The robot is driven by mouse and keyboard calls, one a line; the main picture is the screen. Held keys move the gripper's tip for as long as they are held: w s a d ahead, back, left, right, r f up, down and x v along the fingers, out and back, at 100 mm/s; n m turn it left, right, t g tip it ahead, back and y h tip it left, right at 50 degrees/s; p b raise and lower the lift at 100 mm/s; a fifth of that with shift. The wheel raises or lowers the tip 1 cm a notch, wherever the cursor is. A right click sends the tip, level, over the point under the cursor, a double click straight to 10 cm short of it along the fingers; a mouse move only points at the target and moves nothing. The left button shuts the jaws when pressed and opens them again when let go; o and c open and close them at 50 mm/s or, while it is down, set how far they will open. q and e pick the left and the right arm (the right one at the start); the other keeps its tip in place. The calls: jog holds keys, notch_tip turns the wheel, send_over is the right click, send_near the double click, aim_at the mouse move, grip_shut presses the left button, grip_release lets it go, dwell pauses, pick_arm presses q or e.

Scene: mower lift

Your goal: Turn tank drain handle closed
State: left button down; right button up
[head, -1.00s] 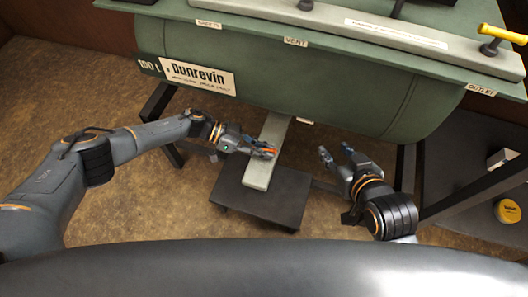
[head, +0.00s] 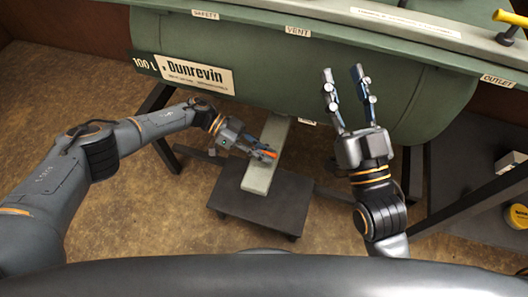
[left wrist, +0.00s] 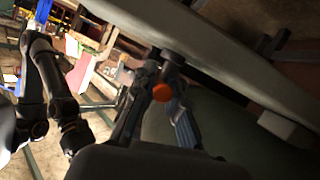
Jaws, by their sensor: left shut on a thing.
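The green tank (head: 300,80) lies across the head view, with a "Dunrevin" plate on its front. A small orange-tipped drain handle (head: 266,154) shows low under the tank, beside a pale upright bar. My left gripper (head: 262,152) is shut on the handle. In the left wrist view the handle's orange round end (left wrist: 162,92) shows between the fingers, and the rest is mostly hidden. My right gripper (head: 344,76) is raised in front of the tank, fingers spread and empty.
The pale bar (head: 258,178) stands over a dark platform (head: 262,215) below the tank. Dark frame legs stand on both sides. A yellow-handled valve (head: 510,19) is at the tank's top right. A yellow round object (head: 519,216) is at the far right. Brown floor is clear at left.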

pick_arm(q)
jog(key=shift+d, duration=0.1)
jog(key=c, duration=1.4)
grip_release()
jog(key=shift+o, duration=0.2)
jog(key=v, duration=1.2)
jog(key=shift+s, duration=0.1)
